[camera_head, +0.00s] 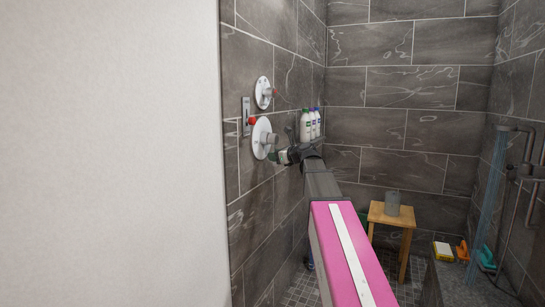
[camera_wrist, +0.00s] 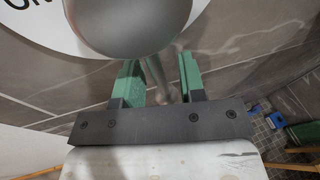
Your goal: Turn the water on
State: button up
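Two white round valve plates are on the dark tiled wall in the head view, an upper one (camera_head: 263,92) and a lower one (camera_head: 260,139). My gripper (camera_head: 276,156) is at the lower plate. In the wrist view, the plate has dark lettering at the upper left, partly cut off. A grey round knob (camera_wrist: 125,22) fills the top, with a thin metal lever (camera_wrist: 154,74) below it. My gripper's green fingers (camera_wrist: 160,78) are open, one on each side of the lever, with gaps showing. Bluish streaks of water (camera_head: 488,195) fall below the shower head (camera_head: 503,128) at the right.
Several bottles (camera_head: 310,125) stand by the left wall beyond my gripper. A wooden stool (camera_head: 392,217) with a grey container (camera_head: 392,203) stands at the back. Yellow (camera_head: 443,250), orange and teal items lie on a ledge at the right. A white wall (camera_head: 110,150) fills the left side.

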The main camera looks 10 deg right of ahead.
jog(key=v, duration=0.8)
jog(key=shift+s+d, duration=0.25)
jog(key=s+a+f+n+g+h, duration=0.1)
jog(key=s+a+f+n+g, duration=0.2)
jog(key=f, duration=0.7)
jog(key=s+f+n+g+h, duration=0.25)
jog(key=f+n, duration=0.35)
jog(key=f, duration=0.4)
jog(key=s+a+f+n+g+h, duration=0.1)
jog(key=s+a+f+n, duration=0.2)
jog(key=f, duration=0.8)
jog(key=s+d+f+n+g+h, duration=0.2)
jog(key=s+f+n+g+h, duration=0.3)
jog(key=s+f+n, duration=0.9)
notch_tip(320, 180, down, 5)
jog(key=shift+s+f+g, duration=0.1)
jog(key=shift+s+g, duration=0.45)
jog(key=shift+s, duration=0.7)
jog(key=shift+d, duration=0.1)
